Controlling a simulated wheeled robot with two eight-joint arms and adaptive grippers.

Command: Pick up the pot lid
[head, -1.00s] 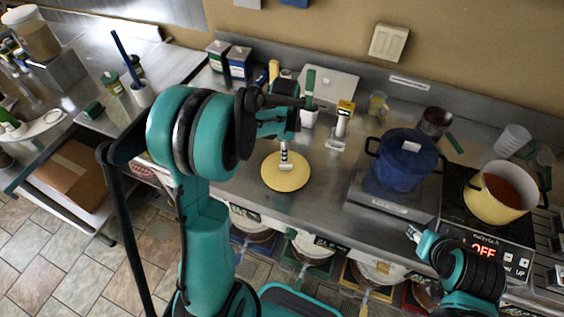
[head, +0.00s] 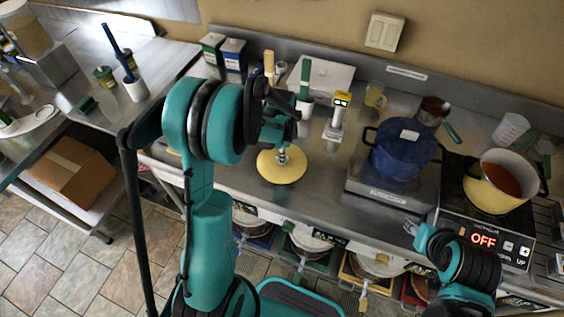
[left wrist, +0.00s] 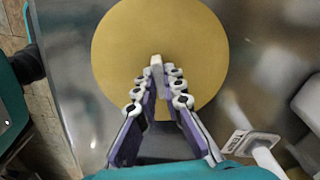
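The pot lid (head: 266,170) is a round yellow disc with a small grey knob, lying on the steel counter left of the blue pot. My left gripper (head: 283,150) points down over its middle. In the left wrist view the lid (left wrist: 120,45) fills the upper middle. The left fingers (left wrist: 158,78) stand close on both sides of the knob (left wrist: 157,62); whether they press on it cannot be made out. My right gripper (head: 412,228) is low at the counter's front edge, small and away from the lid; its fingers are unclear.
The blue pot (head: 402,158) stands on a scale, right of the lid. A yellow pot (head: 488,195) with red contents is on the hob. A yellow-topped device (head: 337,118) stands close behind the lid to the right. Bare counter lies between lid and blue pot.

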